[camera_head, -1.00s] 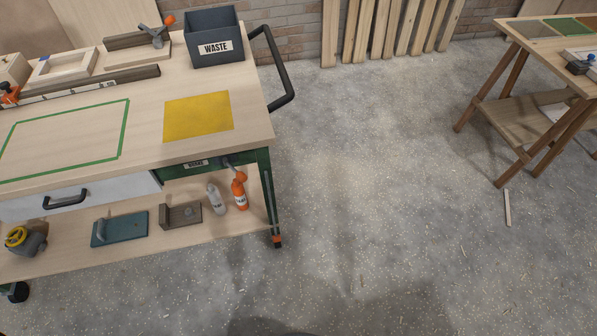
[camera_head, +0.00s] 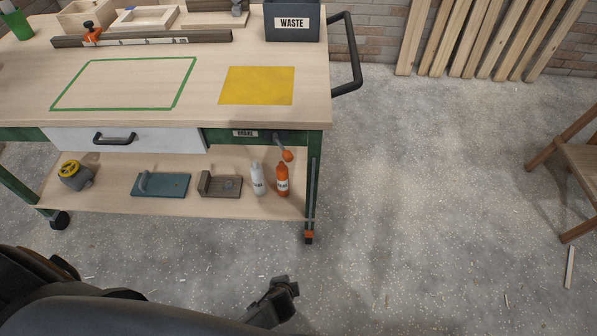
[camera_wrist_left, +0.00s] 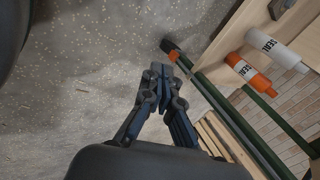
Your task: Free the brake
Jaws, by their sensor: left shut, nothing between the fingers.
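The brake lever (camera_head: 286,155) has an orange knob and hangs from the green front rail of the workbench cart, right of a label reading BRAKE (camera_head: 245,133). The knob tilts down to the right, above the orange bottle. My left gripper (camera_head: 284,288) is low in the head view, in front of the cart and apart from it. The left wrist view shows its fingertips together (camera_wrist_left: 161,74), shut and empty, with the floor behind them. The lever cannot be made out in the wrist view. My right gripper is not in view.
An orange bottle (camera_head: 282,178) and a white bottle (camera_head: 257,178) stand on the lower shelf (camera_head: 120,200), behind the cart's front right leg (camera_head: 312,190). A black handle (camera_head: 352,60) sticks out at the cart's right end.

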